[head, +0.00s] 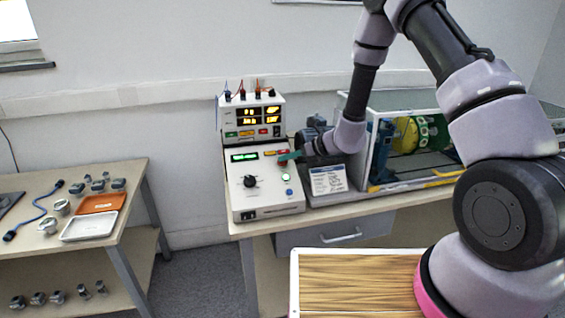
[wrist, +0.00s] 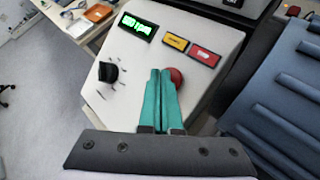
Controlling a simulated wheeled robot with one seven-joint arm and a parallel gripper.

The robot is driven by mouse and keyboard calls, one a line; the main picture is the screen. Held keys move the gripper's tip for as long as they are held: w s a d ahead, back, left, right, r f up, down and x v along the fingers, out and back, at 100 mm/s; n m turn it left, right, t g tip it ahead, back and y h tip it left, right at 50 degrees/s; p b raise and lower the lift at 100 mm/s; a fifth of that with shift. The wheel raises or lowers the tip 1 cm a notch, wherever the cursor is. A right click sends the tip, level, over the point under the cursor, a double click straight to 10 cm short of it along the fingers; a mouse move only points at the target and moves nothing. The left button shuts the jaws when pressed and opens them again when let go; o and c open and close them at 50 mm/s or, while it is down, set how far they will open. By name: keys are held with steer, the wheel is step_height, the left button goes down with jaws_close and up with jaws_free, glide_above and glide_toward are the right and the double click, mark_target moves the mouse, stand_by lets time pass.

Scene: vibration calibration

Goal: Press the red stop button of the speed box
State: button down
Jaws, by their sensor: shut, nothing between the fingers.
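The speed box (head: 262,200) is a pale console with a green display (wrist: 137,27) and a black knob (wrist: 108,72), standing on the bench. Its round red stop button (wrist: 177,75) shows in the wrist view just right of my fingertips, partly hidden behind them. In the head view I cannot clearly make out the round button near my fingers. My gripper (head: 287,157) has teal fingers, shut and empty, over the upper right of the panel. It also shows in the wrist view (wrist: 160,73). I cannot tell whether the fingertips touch the button.
Yellow (wrist: 175,42) and red (wrist: 205,56) rectangular labels sit above the button. A meter unit (head: 252,118) with lit displays stands behind the box. A clear-walled rig with a green and yellow drum (head: 415,134) is at right. A side table (head: 135,180) with trays is at left.

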steer(key=shift+w+f, duration=0.15)
steer(key=shift+f, duration=0.1)
steer(key=shift+r, duration=0.1)
stand_by(0.5)
steer(key=shift+s+d+r, duration=0.1)
steer(key=shift+s+r, duration=0.3)
steer(key=shift+r, duration=0.2)
steer(key=shift+s+d+r, duration=0.1)
steer(key=shift+s+r, duration=0.25)
steer(key=shift+r, duration=0.4)
steer(key=shift+s+d+r, duration=0.1)
steer(key=shift+s+r, duration=0.2)
steer(key=shift+r, duration=0.5)
steer(key=shift+s+d+r, duration=0.1)
steer(key=shift+s+r, duration=0.25)
steer(key=shift+r, duration=0.4)
